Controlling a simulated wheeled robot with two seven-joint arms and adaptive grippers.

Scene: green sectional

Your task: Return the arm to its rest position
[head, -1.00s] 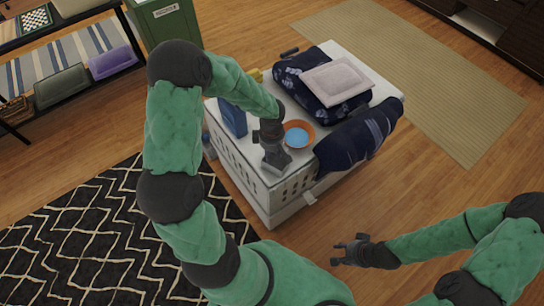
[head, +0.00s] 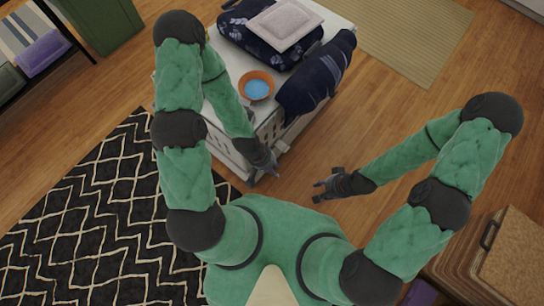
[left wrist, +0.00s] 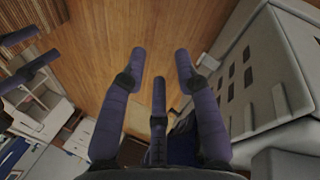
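My left arm (head: 180,95) comes in from the left and hangs bent in front of the white crate-like table (head: 278,128). My left gripper (head: 271,170) is past the table's near edge, below its top. In the left wrist view my left gripper (left wrist: 160,62) has its fingers spread, with bare wood floor between them and nothing held. My right arm (head: 405,160) is bent out to the right. My right gripper (head: 318,192) hangs over the floor, its fingers apart and empty, a little right of the left gripper.
On the table are an orange bowl with blue inside (head: 257,87), a dark blue rolled cloth (head: 318,75) and a pale cushion (head: 285,25) on dark fabric. A black patterned rug (head: 90,225) lies left, brown boxes (head: 505,262) lower right.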

